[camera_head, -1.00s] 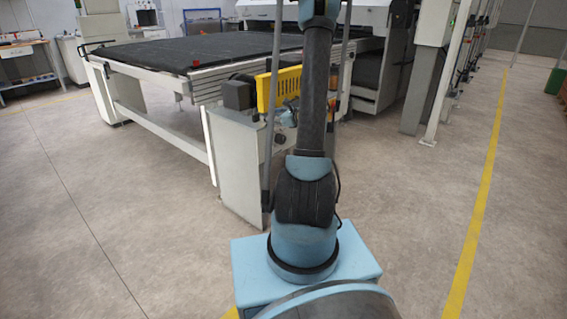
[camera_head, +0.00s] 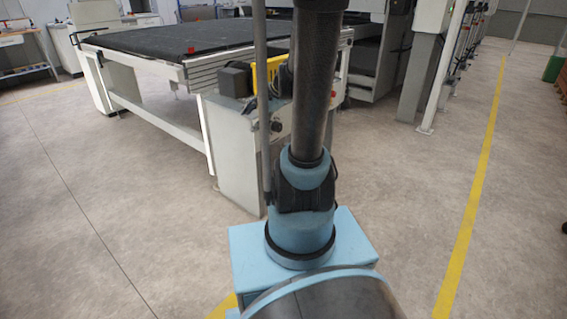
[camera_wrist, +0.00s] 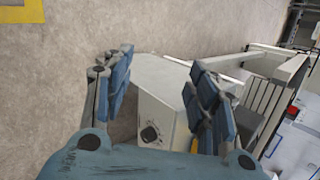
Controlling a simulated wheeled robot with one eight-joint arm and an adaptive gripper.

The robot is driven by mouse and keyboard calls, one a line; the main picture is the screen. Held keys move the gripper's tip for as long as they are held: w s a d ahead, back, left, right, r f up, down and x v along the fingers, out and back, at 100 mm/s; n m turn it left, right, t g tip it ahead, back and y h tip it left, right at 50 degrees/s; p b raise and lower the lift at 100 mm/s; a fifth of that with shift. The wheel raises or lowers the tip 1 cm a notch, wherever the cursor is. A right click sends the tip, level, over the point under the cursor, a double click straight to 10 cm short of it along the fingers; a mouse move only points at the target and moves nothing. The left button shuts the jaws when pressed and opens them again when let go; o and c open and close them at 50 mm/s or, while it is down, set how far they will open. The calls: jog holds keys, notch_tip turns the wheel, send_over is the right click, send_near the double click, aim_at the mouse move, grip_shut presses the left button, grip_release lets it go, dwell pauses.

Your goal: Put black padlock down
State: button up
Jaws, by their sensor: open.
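My gripper (camera_wrist: 160,92) is open in the wrist view, its two blue-grey fingers spread apart with nothing visible held between them. Beyond the gap is the white end housing (camera_wrist: 160,82) of the machine, with a black rotary knob (camera_wrist: 150,133) on its face. I cannot make out a black padlock in either current view. In the head view my arm runs up the middle and hides part of the machine. The same white housing (camera_head: 232,150) stands just left of my arm, and its knob (camera_head: 276,127) shows there.
A machine with a wide dark flat bed (camera_head: 190,38) fills the upper left. A yellow panel (camera_head: 262,76) is partly hidden by my arm. Grey-white posts (camera_head: 436,90) stand to the right.

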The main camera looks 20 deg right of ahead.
jog(key=s+d+f+n+g+h, duration=0.1)
jog(key=s+n, duration=0.5)
jog(key=s, duration=0.6)
jog(key=s+d+f+n+g+h, duration=0.2)
jog(key=s+d+f+n+h, duration=0.2)
jog(key=s, duration=0.7)
jog(key=shift+s+d+n+h, duration=0.4)
jog(key=shift+n+h, duration=0.1)
jog(key=shift+n, duration=0.6)
jog(key=shift+a+f, duration=0.1)
jog(key=shift+w+f, duration=0.2)
jog(key=shift+w, duration=0.2)
